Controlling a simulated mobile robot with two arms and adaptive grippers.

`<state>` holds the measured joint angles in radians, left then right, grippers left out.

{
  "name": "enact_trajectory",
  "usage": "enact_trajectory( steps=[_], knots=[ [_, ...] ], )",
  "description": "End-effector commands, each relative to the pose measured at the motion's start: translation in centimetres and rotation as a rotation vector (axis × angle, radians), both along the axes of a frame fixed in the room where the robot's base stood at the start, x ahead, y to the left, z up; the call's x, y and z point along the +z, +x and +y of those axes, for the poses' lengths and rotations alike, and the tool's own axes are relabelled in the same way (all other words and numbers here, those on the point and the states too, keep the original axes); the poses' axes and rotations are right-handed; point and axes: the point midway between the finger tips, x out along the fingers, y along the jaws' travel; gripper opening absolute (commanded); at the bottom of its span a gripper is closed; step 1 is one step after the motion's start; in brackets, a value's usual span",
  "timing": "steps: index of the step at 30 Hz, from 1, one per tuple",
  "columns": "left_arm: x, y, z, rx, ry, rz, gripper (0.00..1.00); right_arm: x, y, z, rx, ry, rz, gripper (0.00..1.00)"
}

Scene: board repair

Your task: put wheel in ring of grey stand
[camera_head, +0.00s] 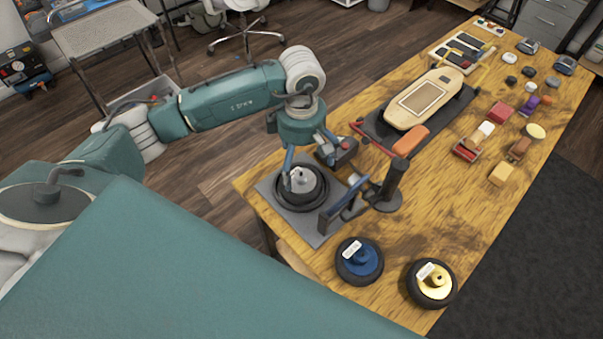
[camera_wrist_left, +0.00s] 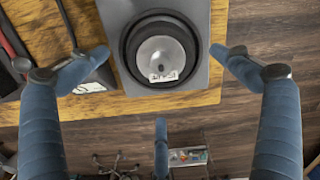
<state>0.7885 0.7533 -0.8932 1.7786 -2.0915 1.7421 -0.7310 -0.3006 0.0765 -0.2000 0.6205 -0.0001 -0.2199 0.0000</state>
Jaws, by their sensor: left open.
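The grey stand (camera_head: 318,228) is a flat grey plate with a dark round ring, near the front left edge of the wooden table. A wheel with a silver-grey hub (camera_head: 302,180) lies flat within the dark ring; its hub and white label also show in the left wrist view (camera_wrist_left: 160,58). My left gripper (camera_head: 303,167) hangs right above this wheel, fingers pointing down. In the left wrist view its blue fingers are spread wide, with gaps between the fingertips and the wheel. It holds nothing. My right gripper is not in view.
A blue-hub wheel (camera_head: 359,261) and a yellow-hub wheel (camera_head: 432,283) lie on the table (camera_head: 440,220) to the right. A dark upright fixture (camera_head: 388,187) stands beside the stand. A skateboard deck (camera_head: 431,98) and several small items lie farther back.

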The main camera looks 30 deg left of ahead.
Motion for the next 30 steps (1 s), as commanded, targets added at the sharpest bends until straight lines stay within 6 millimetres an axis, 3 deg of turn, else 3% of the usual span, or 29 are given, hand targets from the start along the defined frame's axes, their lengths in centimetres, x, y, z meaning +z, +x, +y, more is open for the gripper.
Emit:
enact_trajectory(
  steps=[6, 12, 30],
  knots=[
    [4.1, 0.1, 0.0, 0.000, 0.000, -0.003, 1.00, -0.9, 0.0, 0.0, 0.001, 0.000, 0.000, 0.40],
    [5.9, 0.0, 0.0, 0.000, 0.000, 0.000, 1.00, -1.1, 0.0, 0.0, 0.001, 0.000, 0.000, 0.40],
    [6.1, 0.0, 0.0, 0.001, 0.000, 0.001, 1.00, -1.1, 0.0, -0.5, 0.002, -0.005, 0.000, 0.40]
  ],
)
